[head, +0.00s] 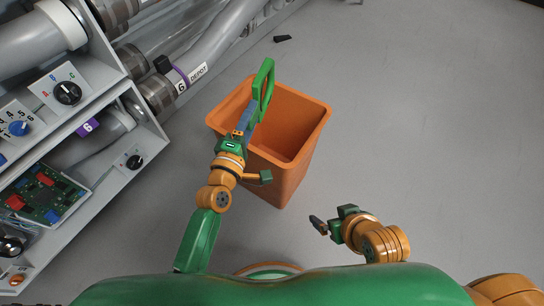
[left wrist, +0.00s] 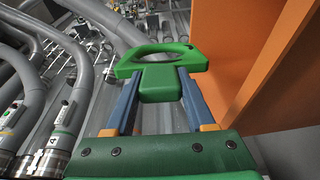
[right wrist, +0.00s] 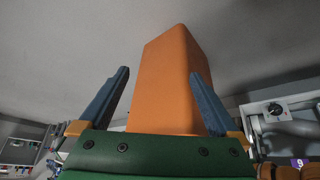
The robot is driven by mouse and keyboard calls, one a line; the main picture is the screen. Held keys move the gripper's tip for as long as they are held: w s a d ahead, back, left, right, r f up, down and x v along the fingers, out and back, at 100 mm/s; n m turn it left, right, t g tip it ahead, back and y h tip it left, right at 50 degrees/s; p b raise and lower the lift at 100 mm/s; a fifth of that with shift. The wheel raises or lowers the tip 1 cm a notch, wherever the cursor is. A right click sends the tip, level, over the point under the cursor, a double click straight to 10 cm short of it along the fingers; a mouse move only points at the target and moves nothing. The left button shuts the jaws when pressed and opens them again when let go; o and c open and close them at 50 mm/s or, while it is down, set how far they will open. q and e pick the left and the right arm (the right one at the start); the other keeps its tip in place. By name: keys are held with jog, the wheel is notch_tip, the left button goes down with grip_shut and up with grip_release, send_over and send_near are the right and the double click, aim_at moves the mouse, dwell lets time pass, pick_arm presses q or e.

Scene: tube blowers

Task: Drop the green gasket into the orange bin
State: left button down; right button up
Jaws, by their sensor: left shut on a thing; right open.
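The green gasket (head: 263,88) is a flat ring with a block-like tab. My left gripper (head: 246,118) is shut on the tab, and the gasket (left wrist: 160,62) shows between the blue fingers of the left gripper (left wrist: 157,95) in the left wrist view. In the head view the gasket appears over the left part of the orange bin (head: 312,122), which stands open on the floor. Its height above the rim is hard to tell. My right gripper (head: 328,220) is open and empty, to the right of the bin's lower corner. The bin's outside (right wrist: 165,85) shows beyond the right fingers (right wrist: 158,100).
A grey rack of tubes and panels fills the left side, with a knob panel (head: 66,92) and a circuit board (head: 48,196). A small black piece (head: 282,38) lies on the floor. The right floor is clear.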

aim_at(248, 129)
pick_arm(q)
jog(key=shift+f+b, duration=0.7)
jog(key=shift+f, duration=0.05)
pick_arm(e)
jog(key=w+a+r+t+y, duration=0.1)
jog(key=w+a+r+t, duration=0.2)
jog(key=w+r+t, duration=0.4)
jog(key=shift+w+r+n, duration=0.3)
jog(key=shift+w+r, duration=0.4)
jog(key=shift+w, duration=0.45)
pick_arm(q)
jog(key=shift+c, duration=0.9)
grip_release()
jog(key=p+v, duration=0.1)
jog(key=v, duration=0.2)
jog(key=shift+s+a, duration=0.1)
jog(key=shift+s, duration=0.1)
jog(key=p+v, duration=0.1)
jog(key=v, duration=0.2)
jog(key=shift+s, duration=0.35)
pick_arm(e)
jog(key=s+d+f+g+h, duration=0.1)
jog(key=s+d+f+g, duration=0.2)
jog(key=s+f+g, duration=0.5)
jog(key=s+f, duration=0.1)
jog(key=s, duration=0.2)
jog(key=shift+s+d+f, duration=0.15)
jog(key=shift+s+d, duration=0.15)
jog(key=shift+s, duration=0.1)
